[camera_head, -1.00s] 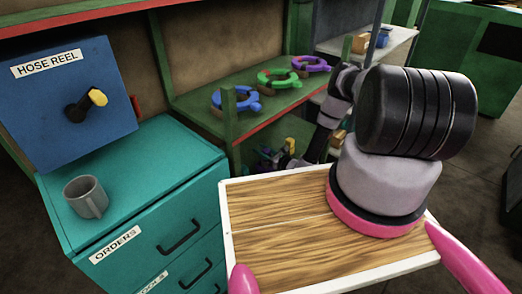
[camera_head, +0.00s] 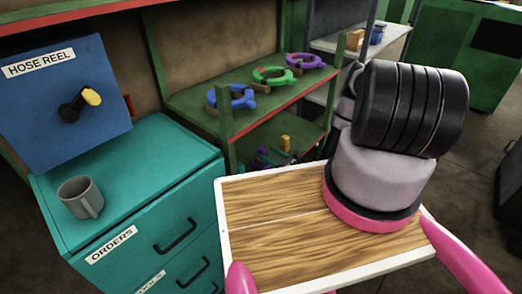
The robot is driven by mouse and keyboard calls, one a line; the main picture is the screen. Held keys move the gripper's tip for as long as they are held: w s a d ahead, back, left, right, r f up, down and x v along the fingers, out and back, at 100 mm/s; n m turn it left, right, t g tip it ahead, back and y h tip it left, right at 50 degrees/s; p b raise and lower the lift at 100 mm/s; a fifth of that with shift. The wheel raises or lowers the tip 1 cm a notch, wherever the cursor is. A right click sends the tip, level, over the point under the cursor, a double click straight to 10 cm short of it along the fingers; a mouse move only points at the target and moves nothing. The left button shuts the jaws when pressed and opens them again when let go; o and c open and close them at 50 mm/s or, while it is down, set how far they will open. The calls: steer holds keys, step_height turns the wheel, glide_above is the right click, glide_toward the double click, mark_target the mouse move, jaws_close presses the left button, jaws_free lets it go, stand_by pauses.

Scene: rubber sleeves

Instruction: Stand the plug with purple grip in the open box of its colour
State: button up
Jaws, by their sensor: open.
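Small coloured pieces lie on the lower shelf of the green rack, partly in shadow. One of them is a purple piece (camera_head: 262,153), perhaps the plug with the purple grip, but it is too small and dark to be sure. A yellow piece (camera_head: 285,143) stands near it, with green-blue pieces around. I cannot make out an open purple box. My gripper is not visible; only pale links of my arm show behind its large black joint.
A grey mug (camera_head: 80,197) stands on the teal drawer cabinet (camera_head: 140,165), by the blue hose reel box (camera_head: 60,95). A bare wooden tray (camera_head: 270,235) is in front.

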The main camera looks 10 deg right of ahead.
steer(key=shift+v, duration=2.2)
